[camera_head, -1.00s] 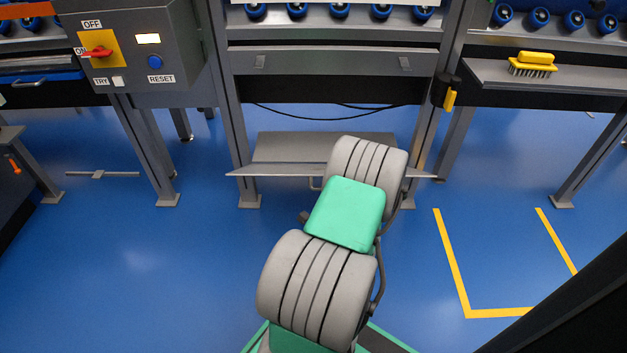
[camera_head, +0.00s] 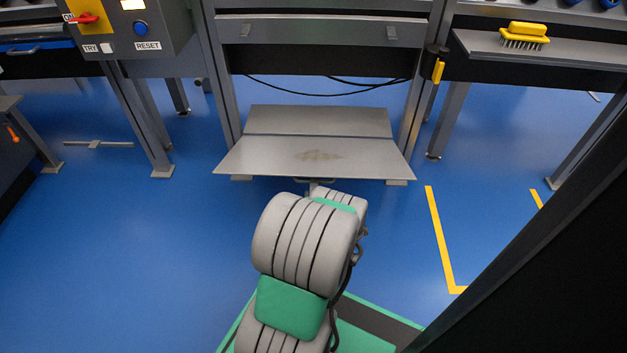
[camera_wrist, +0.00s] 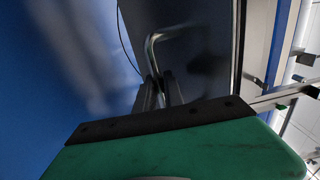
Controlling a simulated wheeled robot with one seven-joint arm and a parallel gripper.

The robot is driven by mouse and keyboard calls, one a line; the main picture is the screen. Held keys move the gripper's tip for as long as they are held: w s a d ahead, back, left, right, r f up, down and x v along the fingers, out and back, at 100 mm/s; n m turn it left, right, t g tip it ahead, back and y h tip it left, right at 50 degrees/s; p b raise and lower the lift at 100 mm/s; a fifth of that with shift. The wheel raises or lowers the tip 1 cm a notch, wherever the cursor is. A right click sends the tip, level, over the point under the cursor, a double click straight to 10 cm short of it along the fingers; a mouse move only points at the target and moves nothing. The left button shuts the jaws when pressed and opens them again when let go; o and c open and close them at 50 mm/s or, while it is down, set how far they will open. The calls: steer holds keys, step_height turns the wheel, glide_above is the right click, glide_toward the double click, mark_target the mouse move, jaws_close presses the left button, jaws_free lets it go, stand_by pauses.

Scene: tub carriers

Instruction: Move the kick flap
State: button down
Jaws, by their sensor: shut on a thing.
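The kick flap (camera_head: 318,158) is a grey metal plate low between the legs of the middle station. It slopes down toward me from a second flat grey plate (camera_head: 320,121) behind it and has a worn brownish patch in its middle. In the wrist view the flap (camera_wrist: 200,55) is a dark surface with a bent metal bar handle (camera_wrist: 170,33) on it. My gripper (camera_wrist: 158,90) is shut on the handle. In the head view my arm hides most of the gripper, just below the flap's near edge.
The station's legs (camera_head: 229,120) stand close on both sides of the flap. A control box (camera_head: 137,30) is at upper left, and a yellow brush (camera_head: 524,35) lies on the right shelf. Yellow lines (camera_head: 440,240) mark the floor at right.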

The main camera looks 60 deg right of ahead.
steer(key=shift+w, duration=0.1)
steer(key=c, duration=1.7)
jaws_free()
steer(key=shift+w, duration=0.1)
steer(key=shift+o, duration=1.2)
steer(key=shift+r, duration=0.15)
